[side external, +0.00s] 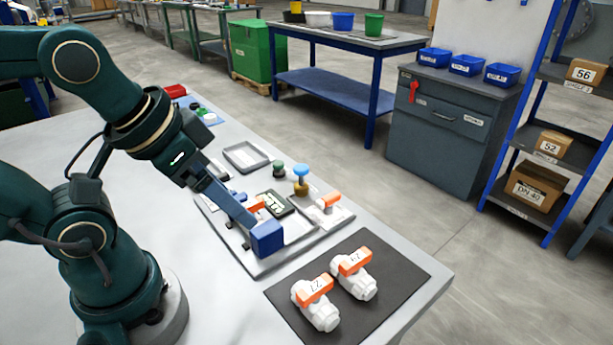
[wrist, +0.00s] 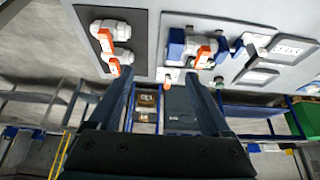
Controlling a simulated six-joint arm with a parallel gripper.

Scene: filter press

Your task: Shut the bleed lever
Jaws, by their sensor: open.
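My gripper (side external: 243,215) is over the near part of the grey panel (side external: 236,250), its blue fingers angled down; in the wrist view (wrist: 160,76) they are apart with nothing between them held. A small orange lever on a white body (side external: 330,200) stands at the panel's right corner; in the wrist view an orange lever (wrist: 168,78) shows between the fingertips, farther off. Another orange lever (side external: 257,207) is partly hidden behind my fingers; it also shows in the wrist view (wrist: 203,55). No readable label tells me which is the bleed lever.
A blue block (side external: 267,239) is at the panel's near edge, close to my fingers. A brass fitting with a blue knob (side external: 300,175) and a green knob (side external: 278,169) stand behind. Two white valves with orange handles (side external: 318,305) lie on the dark mat (side external: 385,265).

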